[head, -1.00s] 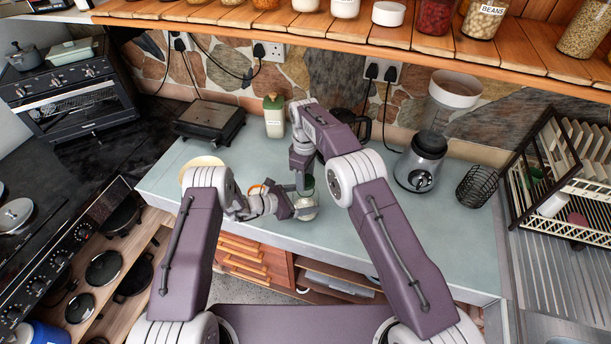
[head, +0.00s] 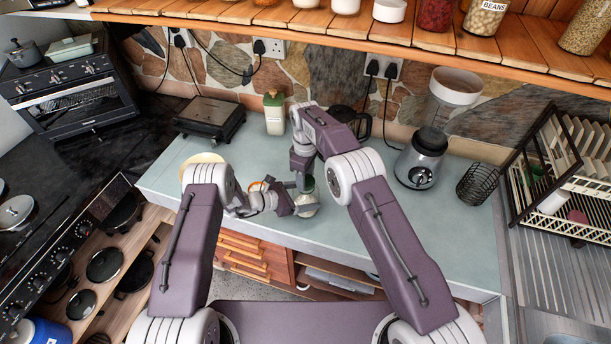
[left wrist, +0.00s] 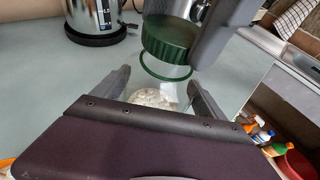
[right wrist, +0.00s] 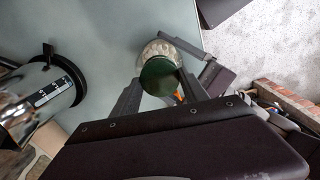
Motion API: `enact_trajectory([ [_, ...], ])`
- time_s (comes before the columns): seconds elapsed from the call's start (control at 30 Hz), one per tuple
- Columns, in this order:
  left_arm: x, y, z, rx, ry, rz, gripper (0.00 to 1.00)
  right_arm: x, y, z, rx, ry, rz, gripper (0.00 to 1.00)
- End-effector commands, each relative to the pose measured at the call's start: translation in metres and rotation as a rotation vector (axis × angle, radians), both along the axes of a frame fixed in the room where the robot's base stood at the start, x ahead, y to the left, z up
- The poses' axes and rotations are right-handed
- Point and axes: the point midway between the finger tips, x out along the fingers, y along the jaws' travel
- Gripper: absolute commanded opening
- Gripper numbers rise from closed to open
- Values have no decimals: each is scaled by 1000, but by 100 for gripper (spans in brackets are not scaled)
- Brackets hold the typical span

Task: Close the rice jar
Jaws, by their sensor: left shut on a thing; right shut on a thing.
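The rice jar (left wrist: 153,98) is clear glass with white rice inside and a green ring at its mouth. It stands near the front of the counter, largely hidden by my arms in the head view (head: 306,207). My left gripper (left wrist: 160,88) is shut around the jar's body from the left. The ribbed dark green lid (left wrist: 168,40) is held above the mouth, roughly over it, with a small gap in the left wrist view. My right gripper (right wrist: 160,80) is shut on this lid (right wrist: 158,72) from above. The lid hides part of the jar in the right wrist view.
A jar with a green top (head: 274,113) stands behind, beside a flat grill (head: 212,118). A kettle (left wrist: 95,18) is at the back. A blender (head: 421,160) and wire basket (head: 477,184) are to the right. The counter (head: 430,235) right of the jar is clear.

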Motion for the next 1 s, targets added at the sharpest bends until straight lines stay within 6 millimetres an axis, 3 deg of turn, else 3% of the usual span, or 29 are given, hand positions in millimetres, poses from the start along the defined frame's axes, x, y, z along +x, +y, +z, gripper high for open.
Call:
enact_trajectory([
  [0.9,0,0,1,-1,-2,0,10,0,0,-11,0,0,1,8],
  [0.93,0,0,1,-1,-2,0,0,0,0,-11,0,0,1,8],
  [1.0,0,0,1,-1,-2,0,0,0,0,-11,0,-1,-15,8],
])
